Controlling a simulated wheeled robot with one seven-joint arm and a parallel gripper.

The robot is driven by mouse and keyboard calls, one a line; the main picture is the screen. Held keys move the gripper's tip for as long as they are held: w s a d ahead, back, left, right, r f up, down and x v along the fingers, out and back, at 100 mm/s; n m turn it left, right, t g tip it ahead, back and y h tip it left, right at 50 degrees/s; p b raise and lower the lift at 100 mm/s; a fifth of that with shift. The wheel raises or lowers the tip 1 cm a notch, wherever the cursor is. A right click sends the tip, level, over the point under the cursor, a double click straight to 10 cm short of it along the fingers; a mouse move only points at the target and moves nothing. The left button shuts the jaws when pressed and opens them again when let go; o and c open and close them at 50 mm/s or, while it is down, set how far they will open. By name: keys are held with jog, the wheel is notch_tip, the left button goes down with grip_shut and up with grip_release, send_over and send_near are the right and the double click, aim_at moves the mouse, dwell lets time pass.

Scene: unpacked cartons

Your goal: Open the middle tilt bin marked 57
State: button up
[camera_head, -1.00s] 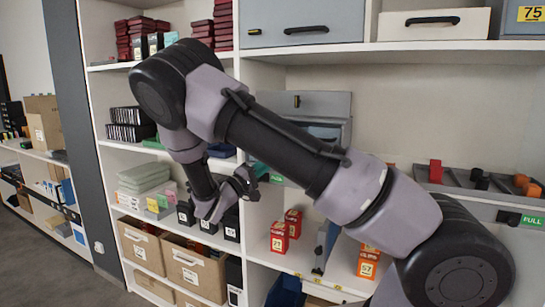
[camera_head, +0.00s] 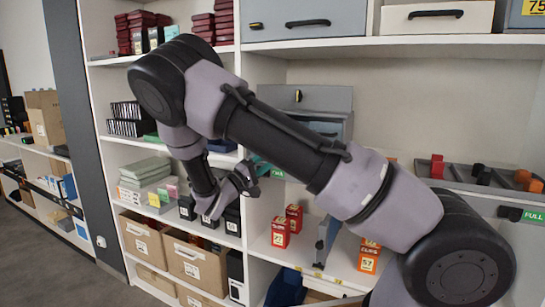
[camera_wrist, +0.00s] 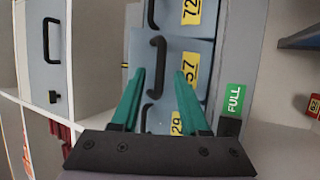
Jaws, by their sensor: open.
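In the wrist view, the middle tilt bin marked 57 (camera_wrist: 175,55) is a blue-grey front with a black bar handle (camera_wrist: 157,68) and a yellow 57 label (camera_wrist: 190,70).
A green FULL tag (camera_wrist: 234,98) is beside the bins in the wrist view. In the head view, red cartons (camera_head: 281,232) stand on the shelf below my arm. A grey divider (camera_head: 326,240) stands near them. Filled cardboard boxes (camera_head: 195,264) are lower left.

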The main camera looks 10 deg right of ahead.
jog(key=v, duration=1)
jog(key=shift+a, duration=0.2)
jog(key=shift+s, duration=0.1)
jog(key=s+d+r+m+g+y, duration=0.2)
jog(key=s+d+g+y, duration=0.3)
jog(key=d, duration=0.5)
jog(key=s+d+r+m+g+y, duration=0.25)
jog(key=d+g+y, duration=0.35)
jog(key=d+g, duration=0.3)
jog(key=s+r+m+t+y, duration=0.3)
jog(key=s+r+t+y, duration=0.7)
jog(key=s+r, duration=0.2)
notch_tip(320, 180, up, 3)
jog(key=shift+s+d+f+y, duration=0.15)
jog(key=shift+s+d+y, duration=0.2)
jog(key=shift+s+y, duration=0.05)
